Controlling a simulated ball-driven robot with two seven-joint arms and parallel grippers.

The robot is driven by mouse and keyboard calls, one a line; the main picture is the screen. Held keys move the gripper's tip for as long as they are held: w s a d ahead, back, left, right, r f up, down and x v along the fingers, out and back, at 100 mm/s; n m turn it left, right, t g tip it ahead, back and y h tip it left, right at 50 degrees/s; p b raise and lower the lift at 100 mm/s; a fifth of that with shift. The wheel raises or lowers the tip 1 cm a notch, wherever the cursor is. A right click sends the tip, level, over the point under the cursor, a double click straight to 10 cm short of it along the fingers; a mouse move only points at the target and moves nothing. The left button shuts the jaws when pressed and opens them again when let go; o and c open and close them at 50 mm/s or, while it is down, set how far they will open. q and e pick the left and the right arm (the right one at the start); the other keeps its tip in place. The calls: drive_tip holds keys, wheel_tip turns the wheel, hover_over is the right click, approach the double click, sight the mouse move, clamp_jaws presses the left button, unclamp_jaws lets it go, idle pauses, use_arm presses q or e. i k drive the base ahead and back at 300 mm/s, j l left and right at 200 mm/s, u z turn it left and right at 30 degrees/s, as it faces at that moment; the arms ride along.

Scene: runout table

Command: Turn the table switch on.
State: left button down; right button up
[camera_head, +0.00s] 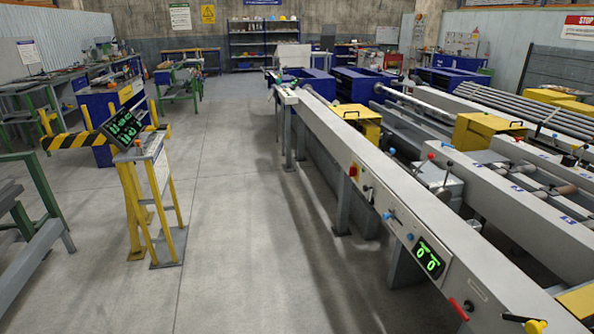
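The long grey runout table (400,180) runs from the lower right to the back middle. A red handle (459,309) is farther forward. I cannot tell which fitting is the table switch or its position. Neither of my grippers is in view.
A yellow-legged stand (152,200) with a lit green screen (121,128) is on the left. A black-and-yellow barrier (85,138) stands behind it. The concrete floor (240,200) between stand and table is clear. Yellow boxes (487,131) and bars lie right.

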sight(353, 171)
drive_tip(key=i+j+z, duration=0.35)
drive_tip(key=i, duration=0.15)
drive_tip(key=i+j+z, duration=0.35)
drive_tip(key=i+l, duration=0.1)
drive_tip(key=i, duration=0.05)
